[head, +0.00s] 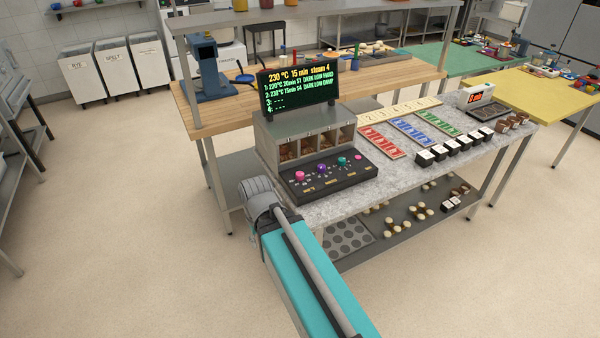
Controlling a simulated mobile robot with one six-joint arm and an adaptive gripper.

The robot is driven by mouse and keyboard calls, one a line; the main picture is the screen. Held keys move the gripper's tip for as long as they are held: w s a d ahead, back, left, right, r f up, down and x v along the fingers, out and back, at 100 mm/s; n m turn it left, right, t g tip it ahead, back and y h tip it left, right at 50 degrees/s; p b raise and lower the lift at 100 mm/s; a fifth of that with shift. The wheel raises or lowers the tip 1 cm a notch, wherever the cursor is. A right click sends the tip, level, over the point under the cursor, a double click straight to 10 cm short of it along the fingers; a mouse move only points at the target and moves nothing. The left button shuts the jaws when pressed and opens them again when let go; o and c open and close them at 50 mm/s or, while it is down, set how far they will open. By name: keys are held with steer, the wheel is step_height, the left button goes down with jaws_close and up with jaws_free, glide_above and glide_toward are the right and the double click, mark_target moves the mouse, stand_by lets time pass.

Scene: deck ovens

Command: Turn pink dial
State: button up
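The pink dial (299,176) is a small round knob at the left end of the dark sloped control panel (335,188). The panel stands at the left end of a grey stone-topped table. The way the pink dial points is too small to read. My arm's teal and grey links come up from the bottom of the picture and end in front of the panel's left side. My gripper cannot be seen, and nothing covers the pink dial.
A screen (297,88) showing "230 °C 15 min steam 4" stands above an open-fronted box (300,132) behind the panel. Coloured card trays (414,132) and several black-and-white blocks lie to the right on the tabletop (400,178). A lower shelf holds small round pieces. Floor at left is clear.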

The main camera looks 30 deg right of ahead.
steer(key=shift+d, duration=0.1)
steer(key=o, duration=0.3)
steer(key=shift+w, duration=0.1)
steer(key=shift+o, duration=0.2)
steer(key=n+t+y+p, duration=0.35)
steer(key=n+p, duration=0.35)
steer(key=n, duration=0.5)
glide_toward(300, 173)
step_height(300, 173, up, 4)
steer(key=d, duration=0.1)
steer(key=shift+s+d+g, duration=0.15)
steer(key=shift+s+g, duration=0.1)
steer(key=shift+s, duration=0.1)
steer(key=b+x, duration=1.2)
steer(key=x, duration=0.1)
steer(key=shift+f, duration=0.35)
